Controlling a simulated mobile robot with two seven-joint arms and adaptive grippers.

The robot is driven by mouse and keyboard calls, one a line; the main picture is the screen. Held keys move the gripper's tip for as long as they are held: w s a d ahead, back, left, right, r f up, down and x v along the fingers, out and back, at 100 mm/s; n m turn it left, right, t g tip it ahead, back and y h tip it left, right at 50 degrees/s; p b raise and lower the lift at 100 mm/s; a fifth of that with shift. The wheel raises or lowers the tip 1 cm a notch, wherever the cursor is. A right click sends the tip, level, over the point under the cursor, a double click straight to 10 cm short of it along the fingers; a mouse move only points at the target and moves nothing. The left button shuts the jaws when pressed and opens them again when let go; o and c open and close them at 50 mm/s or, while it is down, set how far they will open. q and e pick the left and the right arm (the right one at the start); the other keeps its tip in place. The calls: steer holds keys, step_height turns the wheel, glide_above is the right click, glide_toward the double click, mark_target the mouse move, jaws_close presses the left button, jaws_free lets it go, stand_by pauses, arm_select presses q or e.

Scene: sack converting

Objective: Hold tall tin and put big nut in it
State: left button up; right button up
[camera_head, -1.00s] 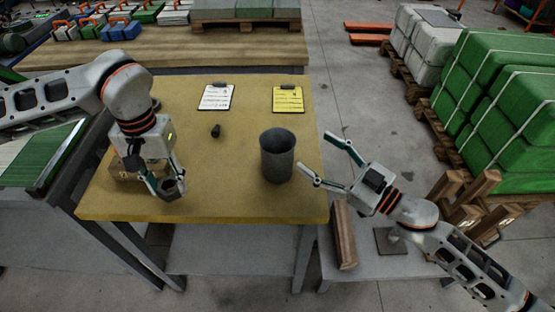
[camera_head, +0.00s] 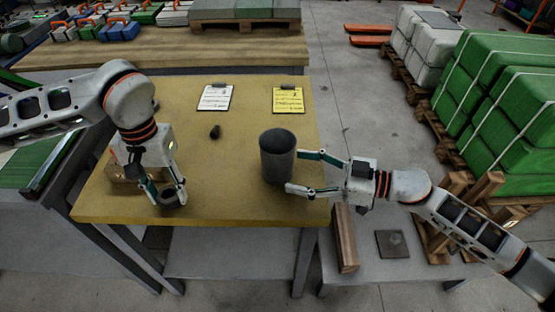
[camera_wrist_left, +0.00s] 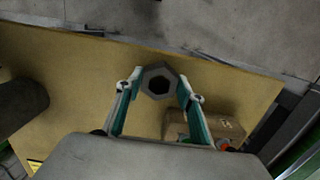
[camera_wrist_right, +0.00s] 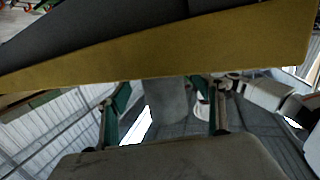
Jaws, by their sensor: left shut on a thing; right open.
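The big nut (camera_head: 169,199) is dark grey and six-sided, with a round hole. My left gripper (camera_head: 166,196) is shut on it above the table's front left. In the left wrist view, the nut (camera_wrist_left: 160,70) sits between the fingertips with its hole showing. The tall tin (camera_head: 277,156) is a dark grey open cylinder, upright near the table's right edge. My right gripper (camera_head: 297,171) is open, with its fingertips at the tin's right side; I cannot tell whether they touch it. In the right wrist view, the tin (camera_wrist_right: 167,103) shows between the spread fingers.
A small dark object (camera_head: 215,131) lies mid-table. A white clipboard (camera_head: 215,99) and a yellow clipboard (camera_head: 288,101) lie at the back. A cardboard box (camera_wrist_left: 232,129) is beside the left gripper. A wooden block (camera_head: 344,240) lies on the lower surface at right. The table between nut and tin is clear.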

mark_target(286, 167)
arm_select(q)
step_height(286, 167, up, 2)
steer(key=shift+w+r+p, duration=0.15)
steer(key=shift+p, duration=0.55)
arm_select(e)
steer(key=x, duration=0.3)
steer(key=shift+w+a+r, duration=0.15)
steer(key=shift+a+r, duration=0.05)
steer(key=shift+r, duration=0.05)
arm_select(q)
steer(key=shift+r, duration=0.25)
arm_select(e)
steer(key=shift+a, duration=0.3)
arm_select(q)
steer(key=shift+r, duration=0.15)
arm_select(e)
steer(key=shift+w+a+f, duration=0.15)
steer(key=shift+a+f, duration=0.2)
steer(key=shift+a, duration=0.1)
steer(key=shift+c, duration=0.4)
steer(key=c, duration=0.8)
steer(key=shift+o, duration=0.2)
